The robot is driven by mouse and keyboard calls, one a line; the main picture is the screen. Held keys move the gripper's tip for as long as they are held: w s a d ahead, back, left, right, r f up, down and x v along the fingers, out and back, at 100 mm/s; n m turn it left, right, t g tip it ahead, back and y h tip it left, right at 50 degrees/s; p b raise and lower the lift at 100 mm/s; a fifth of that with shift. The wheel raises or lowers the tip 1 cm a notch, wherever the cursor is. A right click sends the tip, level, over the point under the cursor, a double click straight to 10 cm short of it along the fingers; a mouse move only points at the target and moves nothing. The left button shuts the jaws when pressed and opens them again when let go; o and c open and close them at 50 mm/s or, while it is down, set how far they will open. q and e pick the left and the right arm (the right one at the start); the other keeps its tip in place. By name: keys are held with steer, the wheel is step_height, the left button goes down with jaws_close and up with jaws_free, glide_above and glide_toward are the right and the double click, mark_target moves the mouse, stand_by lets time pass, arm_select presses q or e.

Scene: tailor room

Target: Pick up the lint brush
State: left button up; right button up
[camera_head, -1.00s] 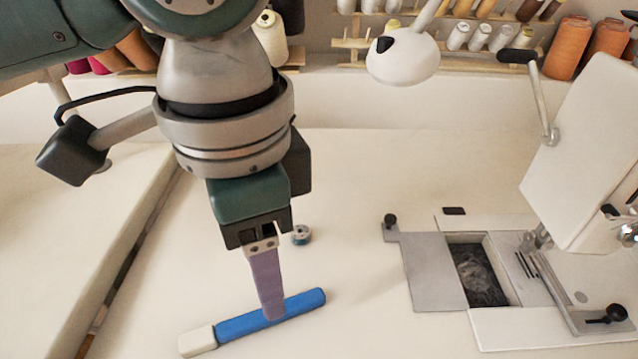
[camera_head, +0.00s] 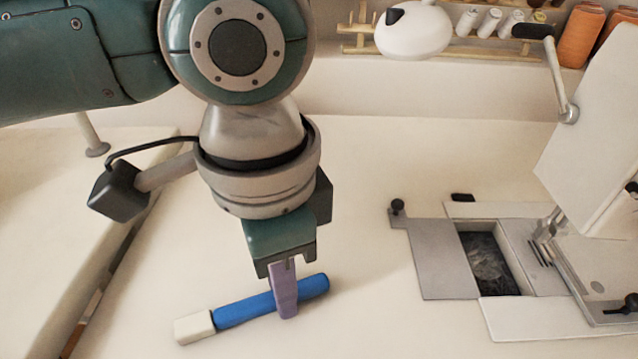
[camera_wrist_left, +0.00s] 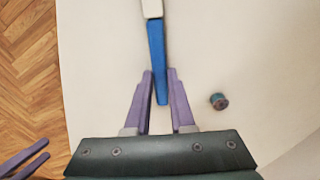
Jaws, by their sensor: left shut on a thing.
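The lint brush has a blue handle (camera_head: 240,312) and a white end (camera_head: 193,328), and lies slanted on the pale table. My left gripper (camera_head: 286,312) comes down from above and is shut on the blue handle. In the left wrist view its purple fingers (camera_wrist_left: 160,75) stand on both sides of the blue handle (camera_wrist_left: 156,50), with the white end at the top edge. I cannot see any clear gap between brush and table. Purple fingers of my right gripper (camera_wrist_left: 46,148) show at the lower left of the left wrist view, apart and empty.
A sewing machine (camera_head: 595,150) with its metal plate (camera_head: 440,260) stands at the right. A small bobbin (camera_wrist_left: 219,101) lies beside the gripper. A white lamp head (camera_head: 412,35) and thread spools (camera_head: 490,20) are at the back. The table between brush and machine is clear.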

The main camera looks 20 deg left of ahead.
arm_select(q)
jaws_close()
